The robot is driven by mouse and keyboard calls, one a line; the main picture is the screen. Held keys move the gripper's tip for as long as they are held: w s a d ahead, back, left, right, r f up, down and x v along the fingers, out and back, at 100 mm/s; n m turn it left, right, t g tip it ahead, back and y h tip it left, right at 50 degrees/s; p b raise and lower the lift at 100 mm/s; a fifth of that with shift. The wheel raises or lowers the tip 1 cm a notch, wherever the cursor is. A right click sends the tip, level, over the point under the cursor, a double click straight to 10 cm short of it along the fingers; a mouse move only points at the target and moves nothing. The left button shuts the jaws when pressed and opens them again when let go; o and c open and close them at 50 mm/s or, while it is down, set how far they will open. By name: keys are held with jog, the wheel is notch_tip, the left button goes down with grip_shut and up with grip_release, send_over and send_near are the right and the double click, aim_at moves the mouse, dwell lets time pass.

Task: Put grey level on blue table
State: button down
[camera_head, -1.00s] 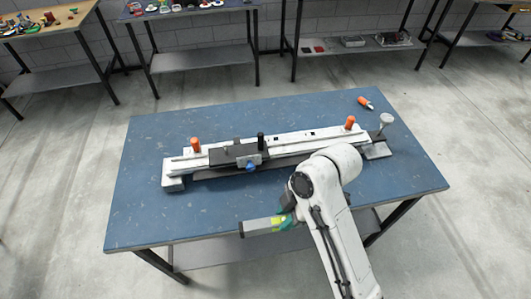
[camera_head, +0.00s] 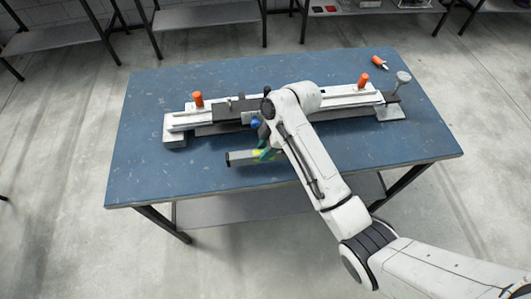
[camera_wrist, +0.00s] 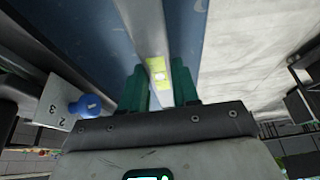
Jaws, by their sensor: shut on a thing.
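The grey level (camera_head: 241,158) is a bar with a yellow-green vial, in the head view at the front left part of the blue table (camera_head: 150,130). My gripper (camera_head: 266,154) is shut on it; my arm hides part of the grip in the head view. In the wrist view, the green fingers (camera_wrist: 160,88) are on both sides of the level (camera_wrist: 158,40), by its yellow vial. The level is over or on the tabletop near its front edge; I cannot tell whether it touches.
A long white and black rail fixture (camera_head: 340,97) with orange handles lies across the table behind the level. A blue knob (camera_wrist: 88,105) on it is close to my gripper. An orange-handled tool (camera_head: 379,62) lies at the back right. The table's front left is clear.

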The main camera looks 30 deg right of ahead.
jog(key=shift+f+p, duration=0.35)
jog(key=shift+f, duration=1.2)
jog(key=shift+f, duration=0.1)
jog(key=c, duration=0.8)
grip_release()
jog(key=v, duration=1.2)
jog(key=shift+b, duration=0.3)
jog(key=s+d+f+m+h, duration=0.1)
jog(key=s+f+m, duration=0.1)
jog(key=s+m, duration=0.3)
jog(key=s+d+f+m+h, duration=0.1)
jog(key=s+m, duration=0.4)
jog(key=s, duration=0.8)
jog(key=s+d+f+m+h, duration=0.1)
jog(key=s+f+m, duration=0.4)
jog(key=s, duration=0.5)
jog(key=shift+s+d+h, duration=0.1)
jog(key=shift+d+h, duration=0.1)
jog(key=shift+h, duration=0.6)
